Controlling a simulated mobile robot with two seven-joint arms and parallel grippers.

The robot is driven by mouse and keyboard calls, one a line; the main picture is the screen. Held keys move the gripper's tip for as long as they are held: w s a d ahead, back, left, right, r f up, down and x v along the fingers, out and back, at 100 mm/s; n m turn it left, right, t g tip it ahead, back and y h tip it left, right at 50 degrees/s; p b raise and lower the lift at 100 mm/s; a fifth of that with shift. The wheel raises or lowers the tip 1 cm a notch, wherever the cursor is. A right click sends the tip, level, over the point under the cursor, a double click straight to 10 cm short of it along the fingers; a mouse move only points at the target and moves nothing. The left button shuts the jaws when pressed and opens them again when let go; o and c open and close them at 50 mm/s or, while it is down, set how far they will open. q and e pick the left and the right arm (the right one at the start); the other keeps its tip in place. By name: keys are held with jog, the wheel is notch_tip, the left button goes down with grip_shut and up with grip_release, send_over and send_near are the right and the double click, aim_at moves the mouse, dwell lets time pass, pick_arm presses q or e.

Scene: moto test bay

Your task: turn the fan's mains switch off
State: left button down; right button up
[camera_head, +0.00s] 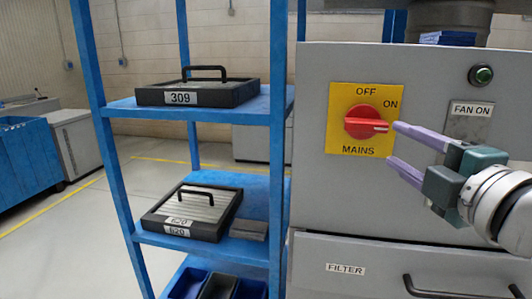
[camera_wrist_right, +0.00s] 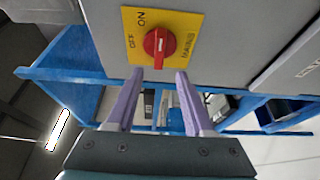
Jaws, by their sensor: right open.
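The mains switch is a red rotary knob (camera_head: 366,121) on a yellow plate (camera_head: 345,140) on the grey cabinet front. The plate reads OFF at the top, ON at the upper right and MAINS below. In the head view the knob's handle lies about level, its pale-marked end to the right, on the ON side. My right gripper (camera_head: 393,143) is open and empty at the plate's right edge, fingers toward the knob. In the right wrist view the knob (camera_wrist_right: 158,43) sits beyond and between the two lilac fingertips (camera_wrist_right: 159,74), apparently not touched. My left gripper is not in view.
A green lamp (camera_head: 481,75) and a FAN ON label (camera_head: 471,109) are right of the switch. A FILTER drawer (camera_head: 345,268) with a dark handle is below. A blue shelf rack (camera_head: 281,150) with black cases, one marked 309 (camera_head: 198,92), stands close on the left.

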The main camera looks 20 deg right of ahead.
aim_at(368, 128)
jog(key=w, duration=0.3)
jog(key=w+d, duration=0.1)
jog(key=w, duration=0.5)
jog(key=shift+w+d+p, duration=0.3)
jog(key=shift+d, duration=0.05)
grip_shut()
